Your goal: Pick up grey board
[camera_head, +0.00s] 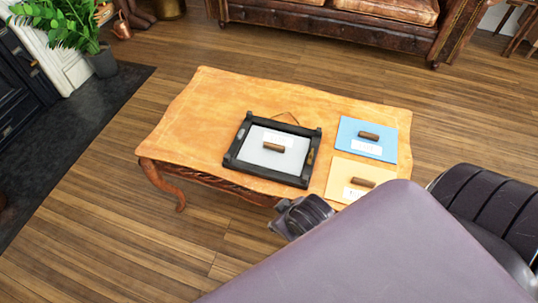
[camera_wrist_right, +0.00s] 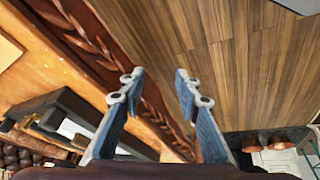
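The grey board (camera_head: 290,152) lies in a black frame-like tray (camera_head: 232,160) on the wooden coffee table (camera_head: 200,115). It has a brown block handle (camera_head: 274,147) and a white label. My right arm comes in from the lower right, and part of its dark wrist shows just in front of the table's near edge. In the right wrist view my right gripper (camera_wrist_right: 160,82) is open and empty, its two fingers apart beside the table's carved edge (camera_wrist_right: 110,45). The black tray (camera_wrist_right: 50,105) shows at left there. My left gripper is not in view.
A blue board (camera_head: 352,132) and a pale orange board (camera_head: 341,173), each with a brown handle, lie right of the tray. The table's left part is clear. A brown leather sofa (camera_head: 330,22) stands behind, a potted plant (camera_head: 65,20) at far left.

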